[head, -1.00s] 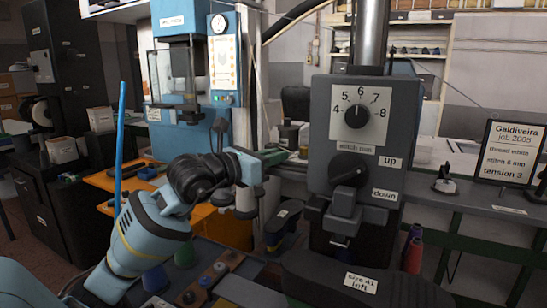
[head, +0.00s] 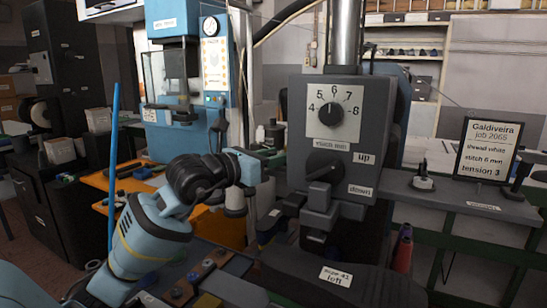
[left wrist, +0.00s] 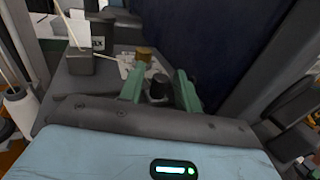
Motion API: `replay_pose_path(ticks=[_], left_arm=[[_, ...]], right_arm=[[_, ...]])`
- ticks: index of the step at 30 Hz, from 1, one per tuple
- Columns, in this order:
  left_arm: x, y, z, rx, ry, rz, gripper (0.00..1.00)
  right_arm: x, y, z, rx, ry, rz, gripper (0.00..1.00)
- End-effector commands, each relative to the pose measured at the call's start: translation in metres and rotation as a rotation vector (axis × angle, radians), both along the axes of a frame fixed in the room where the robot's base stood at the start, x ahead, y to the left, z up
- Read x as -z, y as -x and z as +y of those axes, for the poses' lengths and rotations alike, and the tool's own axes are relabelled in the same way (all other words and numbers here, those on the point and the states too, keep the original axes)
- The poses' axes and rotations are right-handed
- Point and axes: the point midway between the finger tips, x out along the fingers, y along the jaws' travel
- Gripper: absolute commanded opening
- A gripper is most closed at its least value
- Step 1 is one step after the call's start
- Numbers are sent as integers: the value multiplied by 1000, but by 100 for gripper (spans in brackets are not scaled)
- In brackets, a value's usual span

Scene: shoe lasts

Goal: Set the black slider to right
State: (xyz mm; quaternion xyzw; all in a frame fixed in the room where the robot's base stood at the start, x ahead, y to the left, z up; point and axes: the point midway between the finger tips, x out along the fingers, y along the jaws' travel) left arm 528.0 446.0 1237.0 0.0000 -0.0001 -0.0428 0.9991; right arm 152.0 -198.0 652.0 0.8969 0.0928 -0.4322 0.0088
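My left gripper (head: 274,158) has green fingers and is left of the grey stitching machine head (head: 342,125) in the head view. In the left wrist view its two fingers (left wrist: 160,92) are apart. A short black knob-like piece (left wrist: 158,86) shows between them on a grey part, with a brass knob (left wrist: 146,55) just beyond. I cannot tell whether this black piece is the slider, or whether the fingers touch it. No other piece is clearly a slider. My right gripper is out of view.
The machine head has a black dial (head: 327,115) marked with numbers and a dark lever (head: 325,172) between "up" and "down" labels. A sign (head: 486,150) stands on the right shelf. An orange table (head: 112,178) lies behind my left arm.

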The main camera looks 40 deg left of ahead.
Motion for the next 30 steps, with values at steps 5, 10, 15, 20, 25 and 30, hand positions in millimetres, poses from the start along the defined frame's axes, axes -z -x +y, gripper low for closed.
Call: replay_pose_path(ticks=[5,10,15,20,25,30], left_arm=[[0,0,0,0,0,0,35],[1,2,0,0,0,1,35],[3,15,1,0,0,2,35],[4,36,3,0,0,3,35],[3,57,5,0,0,3,35],[2,72,6,1,0,2,35]], right_arm=[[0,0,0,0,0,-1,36],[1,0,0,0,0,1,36],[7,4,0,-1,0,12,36],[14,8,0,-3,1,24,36],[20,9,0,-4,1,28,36],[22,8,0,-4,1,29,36]])
